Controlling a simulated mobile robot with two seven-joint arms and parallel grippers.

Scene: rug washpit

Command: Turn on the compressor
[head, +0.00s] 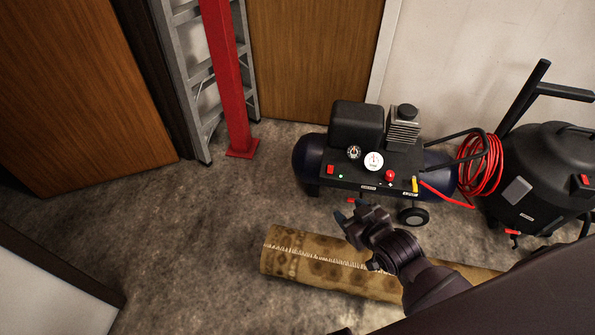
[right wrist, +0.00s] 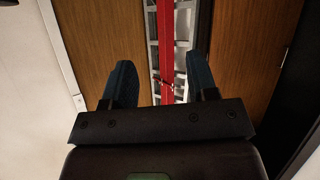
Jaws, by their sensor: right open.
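The compressor (head: 400,165) stands on the floor by the back wall in the head view. It has a dark blue tank, a black motor housing, a control panel with two round gauges, a red switch (head: 330,170) at the panel's left end and a red knob (head: 390,175) further right. My right gripper (head: 350,212) is in front of the compressor, below its panel in the picture and apart from the switch. In the right wrist view its two fingers (right wrist: 160,85) are spread with nothing between them. My left gripper is not in view.
A rolled patterned rug (head: 310,262) lies on the floor under my right arm. A black vacuum (head: 545,180) and a coiled red hose (head: 480,165) are at the right. A red post (head: 228,80) and a metal ladder (head: 200,75) stand at the back left. The left floor is clear.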

